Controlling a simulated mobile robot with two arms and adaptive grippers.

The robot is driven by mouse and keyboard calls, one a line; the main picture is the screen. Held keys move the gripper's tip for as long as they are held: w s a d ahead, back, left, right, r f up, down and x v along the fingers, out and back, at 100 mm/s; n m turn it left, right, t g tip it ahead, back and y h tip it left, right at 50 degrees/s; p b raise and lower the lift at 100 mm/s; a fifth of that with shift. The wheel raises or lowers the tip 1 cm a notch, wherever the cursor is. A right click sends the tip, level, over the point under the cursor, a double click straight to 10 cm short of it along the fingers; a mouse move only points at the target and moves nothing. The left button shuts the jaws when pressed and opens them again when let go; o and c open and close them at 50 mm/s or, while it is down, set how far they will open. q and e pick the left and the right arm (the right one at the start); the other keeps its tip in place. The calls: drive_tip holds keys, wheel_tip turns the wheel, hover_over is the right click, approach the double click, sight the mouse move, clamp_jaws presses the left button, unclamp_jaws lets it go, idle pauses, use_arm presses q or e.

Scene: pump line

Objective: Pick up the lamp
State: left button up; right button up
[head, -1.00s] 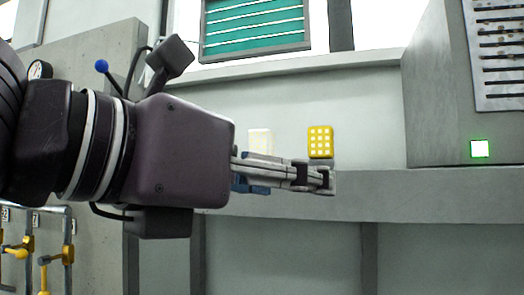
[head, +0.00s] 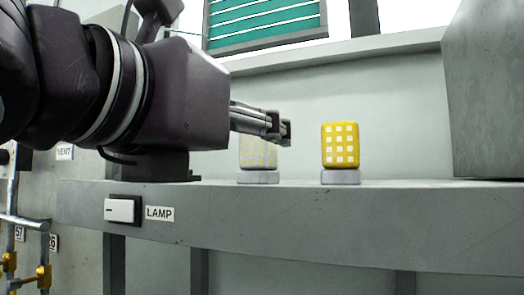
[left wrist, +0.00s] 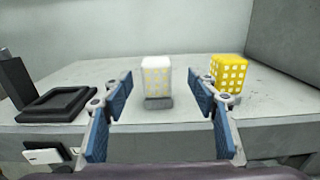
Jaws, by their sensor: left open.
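Two block-shaped things stand upright on grey bases on a ledge. One is pale with yellowish squares (head: 258,152); the other is yellow with white squares (head: 341,146). I cannot tell for sure which is the lamp. My left gripper (head: 283,130) is open and overlaps the pale block's upper right in the head view, hiding part of it. In the left wrist view the pale block (left wrist: 157,78) stands beyond and between the open blue-padded fingers (left wrist: 160,100). The yellow block (left wrist: 228,73) is to the right, beyond the right finger. My right gripper is not in view.
The grey ledge (head: 400,213) carries a switch (head: 122,210) beside a LAMP label (head: 160,214) on its front. A large grey cabinet (head: 490,95) stands at the right. A black square tray-like thing (left wrist: 57,105) lies left of the blocks. Pipes with yellow valves are at lower left.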

sight(252, 137)
use_arm(q)
drive_tip(key=shift+w+d+r+p, duration=0.15)
drive_tip(key=shift+w+r+p, duration=0.05)
drive_tip(key=shift+w+p, duration=0.45)
drive_tip(key=shift+w+d+r+p, duration=0.15)
drive_tip(key=shift+w+p, duration=0.4)
drive_tip(key=shift+w, duration=0.05)
drive_tip(key=x, duration=0.1)
drive_tip(key=p+x, duration=0.1)
drive_tip(key=x, duration=0.1)
drive_tip(key=shift+w+f, duration=0.1)
drive_tip(key=shift+f, duration=0.15)
drive_tip(key=c, duration=1.3)
drive_tip(key=shift+c, duration=0.2)
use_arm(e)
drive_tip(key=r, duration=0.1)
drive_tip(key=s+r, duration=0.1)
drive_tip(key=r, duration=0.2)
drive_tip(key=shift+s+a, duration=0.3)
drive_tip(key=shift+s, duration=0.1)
